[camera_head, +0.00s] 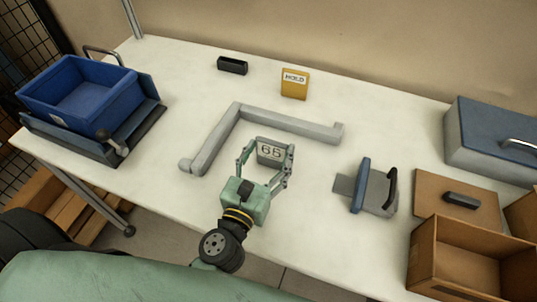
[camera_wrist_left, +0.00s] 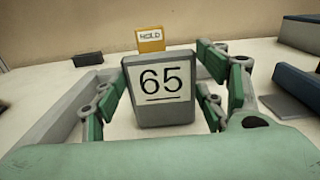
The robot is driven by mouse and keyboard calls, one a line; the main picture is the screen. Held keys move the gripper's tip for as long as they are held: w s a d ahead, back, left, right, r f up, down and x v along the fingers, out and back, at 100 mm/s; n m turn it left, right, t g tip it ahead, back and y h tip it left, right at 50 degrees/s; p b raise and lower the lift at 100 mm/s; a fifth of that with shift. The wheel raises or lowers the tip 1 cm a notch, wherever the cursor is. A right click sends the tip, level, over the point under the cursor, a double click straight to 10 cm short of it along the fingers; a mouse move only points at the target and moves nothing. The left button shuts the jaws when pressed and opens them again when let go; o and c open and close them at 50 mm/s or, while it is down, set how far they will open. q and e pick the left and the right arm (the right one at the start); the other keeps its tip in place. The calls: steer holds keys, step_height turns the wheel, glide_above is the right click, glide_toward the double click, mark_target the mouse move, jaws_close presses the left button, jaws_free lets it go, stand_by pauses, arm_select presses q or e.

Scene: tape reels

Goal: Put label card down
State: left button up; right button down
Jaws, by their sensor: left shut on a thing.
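The label card (camera_head: 271,152) is a small grey block with a white face marked "65". It is upright between the fingers of my left gripper (camera_head: 266,157), which is shut on it. In the left wrist view the card (camera_wrist_left: 160,90) faces me, with the green fingers of the gripper (camera_wrist_left: 165,95) on either side. The card is inside the corner of a grey L-shaped fence (camera_head: 222,135) on the white table (camera_head: 190,75). I cannot tell whether its base touches the table. My right gripper is not in view.
A yellow "HOLD" block (camera_head: 294,83) and a black holder (camera_head: 232,65) stand behind the fence. A blue bin (camera_head: 80,98) is at left. A grey and blue device (camera_head: 375,188), a wooden box (camera_head: 455,262) and a blue-lidded case (camera_head: 490,140) are at right.

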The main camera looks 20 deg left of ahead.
arm_select(q)
steer(key=o, duration=1.2)
steer(key=shift+f, duration=0.15)
steer(key=shift+c, duration=0.2)
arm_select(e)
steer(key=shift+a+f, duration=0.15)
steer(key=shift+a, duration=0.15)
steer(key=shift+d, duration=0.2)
arm_select(q)
steer(key=shift+s, duration=0.2)
steer(key=s+b, duration=0.2)
steer(key=s, duration=0.1)
steer(key=s+b, duration=0.2)
steer(key=s, duration=0.1)
steer(key=s+b, duration=0.3)
steer(key=shift+a+f, duration=0.15)
steer(key=shift+f, duration=0.1)
steer(key=shift+s+r+p, duration=0.3)
steer(key=shift+s, duration=0.75)
steer(key=shift+s+r, duration=0.15)
steer(key=shift+s, duration=0.1)
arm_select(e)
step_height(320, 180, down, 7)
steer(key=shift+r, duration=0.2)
